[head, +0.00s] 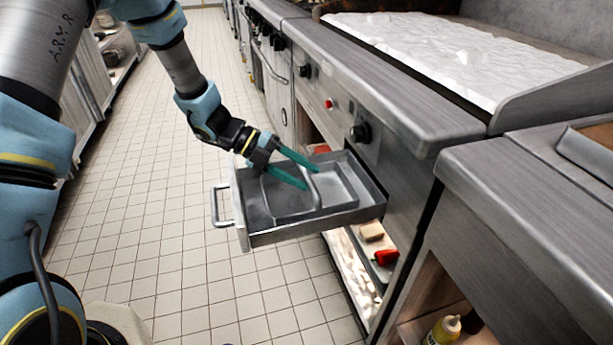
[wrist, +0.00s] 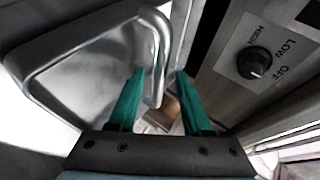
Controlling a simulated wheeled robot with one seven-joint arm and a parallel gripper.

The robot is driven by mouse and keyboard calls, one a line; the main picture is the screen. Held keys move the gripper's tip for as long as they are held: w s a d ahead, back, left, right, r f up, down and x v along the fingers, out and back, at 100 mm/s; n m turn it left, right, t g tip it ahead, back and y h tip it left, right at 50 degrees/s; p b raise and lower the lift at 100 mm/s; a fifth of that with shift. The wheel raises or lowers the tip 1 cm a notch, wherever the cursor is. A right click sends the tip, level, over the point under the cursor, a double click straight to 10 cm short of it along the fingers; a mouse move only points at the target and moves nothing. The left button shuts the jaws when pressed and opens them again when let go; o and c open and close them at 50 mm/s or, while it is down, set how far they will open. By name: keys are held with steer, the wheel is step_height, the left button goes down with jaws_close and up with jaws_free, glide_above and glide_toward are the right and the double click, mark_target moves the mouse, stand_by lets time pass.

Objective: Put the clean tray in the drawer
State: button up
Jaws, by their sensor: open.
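The grey metal tray (head: 338,184) lies inside the pulled-out drawer (head: 290,235), within its walls. My gripper (head: 311,177) is over the tray, its two teal fingers apart and pointing down into the drawer area. In the wrist view the tray (wrist: 85,80) fills the left side, and its raised curved handle (wrist: 160,40) passes between the open fingers (wrist: 160,76). I cannot tell whether a finger touches the handle. The fingers and wrist hide part of the tray's far side.
The drawer's bar handle (head: 217,206) sticks out left over the tiled floor. The counter front with a black knob (head: 359,133) stands right beside the gripper. A shelf below holds a red item (head: 385,257) and a sponge-like block (head: 372,231). The floor at left is clear.

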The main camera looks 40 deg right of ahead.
steer(key=w+a+r+n+t+h, duration=0.2)
steer(key=w+a+r+n+t, duration=0.2)
steer(key=w, duration=0.5)
steer(key=w+a+r+n+t+h, duration=0.1)
steer(key=w+a+r+n+t, duration=0.3)
steer(key=w, duration=0.5)
steer(key=w+a+r+n+t+y, duration=0.2)
steer(key=w+a+n+t, duration=0.2)
steer(key=a+n, duration=0.3)
steer(key=w+a+r+n+t+y, duration=0.2)
steer(key=w+a+n+t+y, duration=0.1)
steer(key=w+a+n, duration=0.3)
steer(key=s+a+n+y, duration=0.45)
steer(key=a+n, duration=0.55)
steer(key=a, duration=0.3)
steer(key=s+a+f+n+g, duration=0.1)
steer(key=s+a+n+g, duration=0.1)
steer(key=s+n, duration=0.3)
steer(key=s+a+f+n+g+y, duration=0.1)
steer(key=s+a+n, duration=0.4)
steer(key=s, duration=0.5)
steer(key=shift+a+n+g, duration=0.15)
steer(key=shift+n+g, duration=0.15)
steer(key=shift+g, duration=0.5)
steer(key=shift+s, duration=0.1)
